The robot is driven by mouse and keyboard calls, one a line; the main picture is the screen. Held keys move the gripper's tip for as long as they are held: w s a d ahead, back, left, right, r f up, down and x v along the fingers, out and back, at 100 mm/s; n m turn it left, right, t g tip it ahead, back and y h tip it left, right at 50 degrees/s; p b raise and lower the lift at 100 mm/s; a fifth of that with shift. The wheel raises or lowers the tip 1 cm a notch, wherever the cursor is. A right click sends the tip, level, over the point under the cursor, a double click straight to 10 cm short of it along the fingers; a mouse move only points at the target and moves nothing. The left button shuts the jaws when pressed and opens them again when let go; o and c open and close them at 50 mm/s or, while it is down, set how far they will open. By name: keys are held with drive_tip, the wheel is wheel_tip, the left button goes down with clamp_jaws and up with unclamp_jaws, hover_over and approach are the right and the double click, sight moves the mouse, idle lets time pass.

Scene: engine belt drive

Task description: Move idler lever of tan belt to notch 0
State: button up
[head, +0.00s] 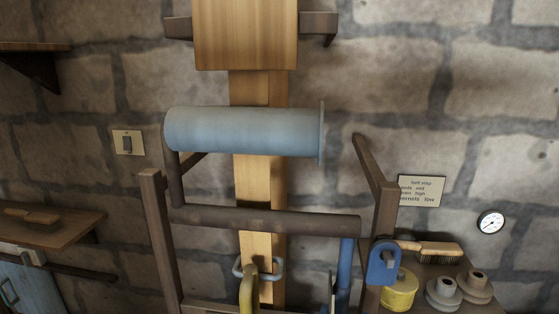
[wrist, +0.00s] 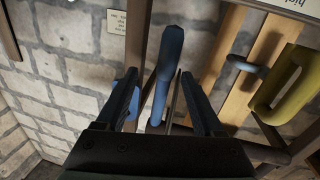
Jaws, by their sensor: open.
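Two tan vertical strips, which look like the tan belt (head: 258,185), run behind a pale blue drum; they also show in the wrist view (wrist: 238,98). A blue upright bar (head: 345,272) stands below the right end of the dark crossbar. In the wrist view, a blue bar (wrist: 168,75) rises between the fingers of my gripper (wrist: 158,100), which is open; contact cannot be told. A yellow curved handle (head: 248,290) shows low in front of the strips, and right of my gripper in the wrist view (wrist: 285,88). Which part is the idler lever, and its notches, I cannot tell.
A blue bracket (head: 383,262) is on the right post. A wooden shelf (head: 50,225) is left.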

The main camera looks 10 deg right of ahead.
drive_tip(key=b+v, duration=0.5)
drive_tip(key=v, duration=0.8)
drive_tip(key=w+a+r+t+y+p, duration=0.1)
drive_tip(key=a+r+t, duration=0.1)
drive_tip(key=r, duration=0.7)
drive_tip(key=w+a+r+n+t+y+p, duration=0.1)
drive_tip(key=w+r+t+p, duration=0.1)
drive_tip(key=r, duration=0.7)
drive_tip(key=w+a+r+t+y+p, duration=0.1)
drive_tip(key=w+a+r+t, duration=0.1)
drive_tip(key=r, duration=0.6)
drive_tip(key=shift+w+a+r+n+t, duration=0.25)
drive_tip(key=shift+a+r+n+t, duration=0.05)
drive_tip(key=shift+r, duration=0.1)
drive_tip(key=s+a+r+n+t+y+p, duration=0.1)
drive_tip(key=r, duration=0.4)
drive_tip(key=s+a+r+n+t+y+p, duration=0.1)
drive_tip(key=s+a+r+t+y, duration=0.1)
drive_tip(key=r, duration=0.4)
drive_tip(key=s+a+r+t+y, duration=0.1)
drive_tip(key=r, duration=0.5)
drive_tip(key=shift+s+a+r+n+t+y+p, duration=0.1)
drive_tip(key=shift+s+a+n+t+y+p, duration=0.2)
drive_tip(key=shift+s+a+n+y+p, duration=0.1)
